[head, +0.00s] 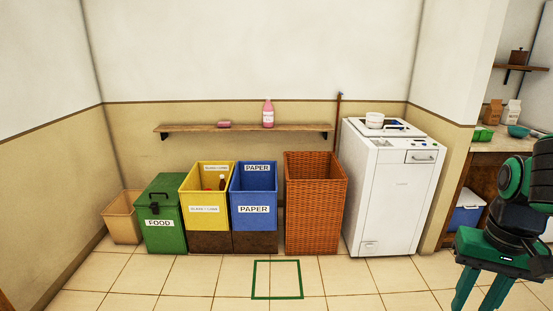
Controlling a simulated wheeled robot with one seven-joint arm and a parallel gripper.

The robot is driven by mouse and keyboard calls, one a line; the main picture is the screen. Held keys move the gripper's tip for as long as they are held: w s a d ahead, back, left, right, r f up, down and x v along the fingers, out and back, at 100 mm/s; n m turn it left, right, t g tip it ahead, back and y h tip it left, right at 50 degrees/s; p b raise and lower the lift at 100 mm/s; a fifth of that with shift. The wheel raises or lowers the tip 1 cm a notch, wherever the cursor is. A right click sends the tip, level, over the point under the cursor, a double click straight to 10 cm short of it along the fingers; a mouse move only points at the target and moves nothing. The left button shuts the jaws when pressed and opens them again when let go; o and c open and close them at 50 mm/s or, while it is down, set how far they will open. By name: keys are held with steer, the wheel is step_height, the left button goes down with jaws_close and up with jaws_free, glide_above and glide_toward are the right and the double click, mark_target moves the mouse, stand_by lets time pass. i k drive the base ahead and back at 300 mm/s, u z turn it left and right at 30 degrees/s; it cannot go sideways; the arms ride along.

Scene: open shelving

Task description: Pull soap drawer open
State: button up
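A white top-loading washing machine (393,200) stands against the back wall, right of centre. On the upper right of its front is a small panel with a handle, the soap drawer (421,157). The drawer looks flush with the machine's front, so it appears closed. My gripper (479,298) hangs at the lower right, pointing down, with its two green fingers apart and nothing visible between them. It is to the right of and lower in the picture than the drawer, and apart from the machine. The fingertips are near the bottom edge of the picture.
A wicker basket (315,205) stands left of the machine, with a blue paper bin (254,195) beyond. A counter (502,152) is at right. The tiled floor in front is clear, with a green square outline (276,298).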

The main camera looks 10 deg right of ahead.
mark_target(412, 157)
steer(key=u, duration=0.05)
steer(key=i, duration=2.3)
steer(key=z, duration=0.95)
steer(key=i, duration=1.15)
steer(key=z, duration=0.6)
